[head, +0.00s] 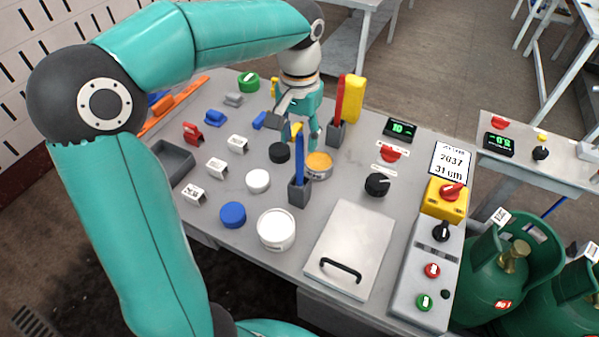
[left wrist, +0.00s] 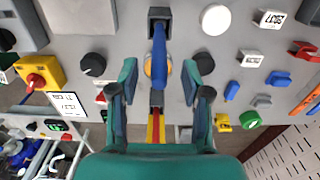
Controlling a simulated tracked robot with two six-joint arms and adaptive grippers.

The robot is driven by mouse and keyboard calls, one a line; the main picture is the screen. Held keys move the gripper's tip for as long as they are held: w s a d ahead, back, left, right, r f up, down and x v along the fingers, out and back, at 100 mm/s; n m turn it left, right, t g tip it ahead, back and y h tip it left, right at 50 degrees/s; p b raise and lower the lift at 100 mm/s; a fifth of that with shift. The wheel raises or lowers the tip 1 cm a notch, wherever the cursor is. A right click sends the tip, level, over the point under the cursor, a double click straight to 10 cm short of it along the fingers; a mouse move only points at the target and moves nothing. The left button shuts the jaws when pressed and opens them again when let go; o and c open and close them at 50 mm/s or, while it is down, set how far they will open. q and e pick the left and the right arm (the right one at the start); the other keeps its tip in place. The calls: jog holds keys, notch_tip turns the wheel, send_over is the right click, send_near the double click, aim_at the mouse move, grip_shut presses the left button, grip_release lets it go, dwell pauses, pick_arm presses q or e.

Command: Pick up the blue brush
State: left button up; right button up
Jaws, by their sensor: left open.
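The blue brush (head: 299,160) stands upright in a small grey holder (head: 299,192) near the middle of the table. In the left wrist view the blue brush (left wrist: 159,50) runs down from its holder (left wrist: 159,14) toward the space between my fingers. My left gripper (head: 305,136) is open and points down, just behind the brush in the head view. Its fingers (left wrist: 160,78) show apart on both sides of the brush's upper end, with nothing gripped. I cannot tell the exact height gap. My right gripper is not in view.
An orange-topped tin (head: 319,163) sits close behind the blue brush. A red brush (head: 339,98) stands in another holder beside a yellow block (head: 354,98). A white tub (head: 276,229) and a lidded metal panel (head: 350,250) lie in front. Several small caps and blocks cover the left side.

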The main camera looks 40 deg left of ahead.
aim_at(300, 146)
pick_arm(q)
notch_tip(300, 146, down, 4)
jog(key=shift+r, duration=0.2)
grip_shut()
jog(key=shift+w+r, duration=0.1)
jog(key=shift+r, duration=0.1)
